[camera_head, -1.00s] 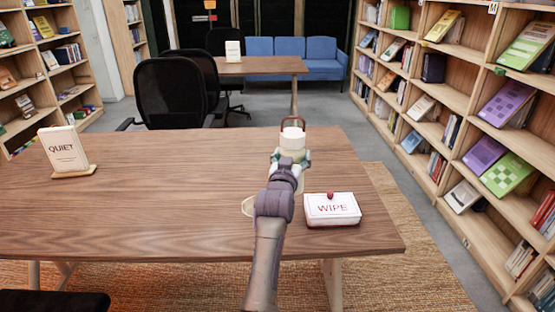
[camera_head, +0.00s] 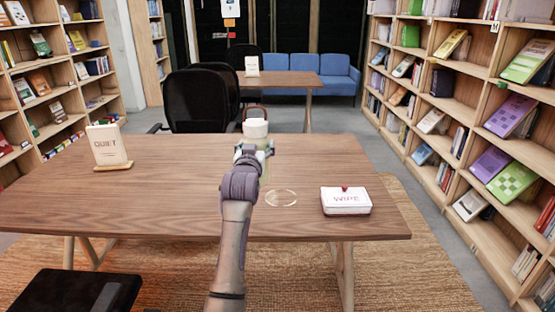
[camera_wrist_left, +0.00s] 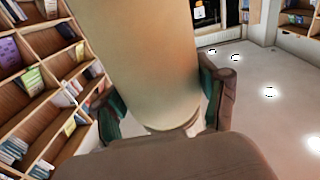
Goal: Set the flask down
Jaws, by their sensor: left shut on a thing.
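The flask (camera_head: 256,128) has a white top and a brown loop handle. It stands about upright in my left gripper (camera_head: 254,150), whose arm hides much of its lower part in the head view. In the left wrist view the flask is a pale beige cylinder (camera_wrist_left: 140,65) between the two fingers of my left gripper (camera_wrist_left: 160,108). The flask shows near the table's far edge in the head view; its height above the top cannot be told. A thin pale ring (camera_head: 281,198) marks the wooden table (camera_head: 180,195), right of my forearm. My right gripper is not in view.
A white WIPE box (camera_head: 346,201) with a red knob sits right of the ring. A QUIET sign (camera_head: 107,147) stands at the left. The tabletop between them is mostly clear. Dark chairs (camera_head: 195,108) stand behind the table; bookshelves (camera_head: 470,110) line the right.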

